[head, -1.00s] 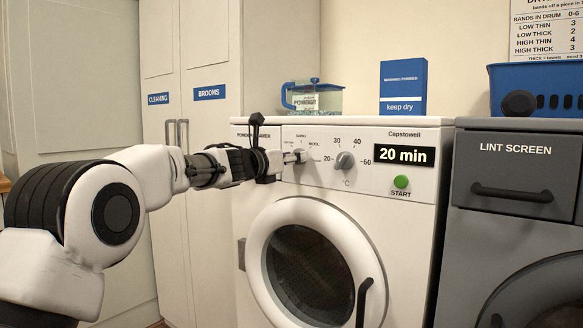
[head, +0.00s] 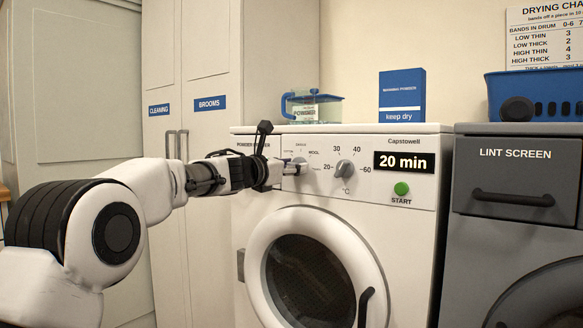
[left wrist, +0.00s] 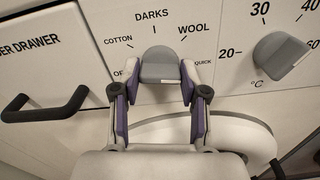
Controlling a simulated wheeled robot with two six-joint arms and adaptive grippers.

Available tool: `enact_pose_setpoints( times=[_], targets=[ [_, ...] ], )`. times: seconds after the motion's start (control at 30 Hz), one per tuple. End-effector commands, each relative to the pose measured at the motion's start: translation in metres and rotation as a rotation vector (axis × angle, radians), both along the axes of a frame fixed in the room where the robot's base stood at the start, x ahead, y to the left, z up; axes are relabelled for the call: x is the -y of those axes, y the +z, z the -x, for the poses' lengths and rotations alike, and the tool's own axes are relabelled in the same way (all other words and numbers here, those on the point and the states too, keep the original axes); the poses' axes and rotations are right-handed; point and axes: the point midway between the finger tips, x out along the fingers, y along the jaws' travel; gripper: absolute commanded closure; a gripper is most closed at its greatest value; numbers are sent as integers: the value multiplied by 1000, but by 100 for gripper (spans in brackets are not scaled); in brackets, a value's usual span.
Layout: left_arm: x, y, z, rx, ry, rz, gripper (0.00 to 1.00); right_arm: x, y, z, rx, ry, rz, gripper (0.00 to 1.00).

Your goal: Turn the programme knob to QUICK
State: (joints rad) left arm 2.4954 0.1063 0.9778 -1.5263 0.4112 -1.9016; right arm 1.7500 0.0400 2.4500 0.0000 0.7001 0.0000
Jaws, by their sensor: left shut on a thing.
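The programme knob (left wrist: 160,66) is a grey dial on the washing machine's white panel (head: 330,196). In the left wrist view, OFF, COTTON, DARKS, WOOL and QUICK are printed around it. QUICK (left wrist: 203,63) is at its right, DARKS straight above. My left gripper (left wrist: 160,80) is shut on the knob, a purple-padded finger on each side. In the head view the left gripper (head: 292,169) reaches the panel from the left and partly hides the knob. My right gripper is not in view.
A temperature knob (head: 345,169) sits right of the programme knob, with a display (head: 403,162) reading 20 min and a green START button (head: 401,188). The powder drawer handle (left wrist: 45,104) is left. The round door (head: 350,235) is below; a grey dryer (head: 505,225) stands right.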

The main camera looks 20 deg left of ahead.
Motion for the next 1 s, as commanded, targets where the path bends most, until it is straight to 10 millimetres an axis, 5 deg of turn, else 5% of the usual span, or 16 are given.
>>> enact_pose_setpoints(
  times=[0.1, 0.47, 1.0],
  targets=[
    [0, -2, 0, -3, 0, -2, 31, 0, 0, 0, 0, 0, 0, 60],
    [-2, -1, 4, -2, -1, 0, 31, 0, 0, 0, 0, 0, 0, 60],
    [-39, -1, 106, -3, 0, 1, 31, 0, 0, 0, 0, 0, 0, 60]
  ],
)
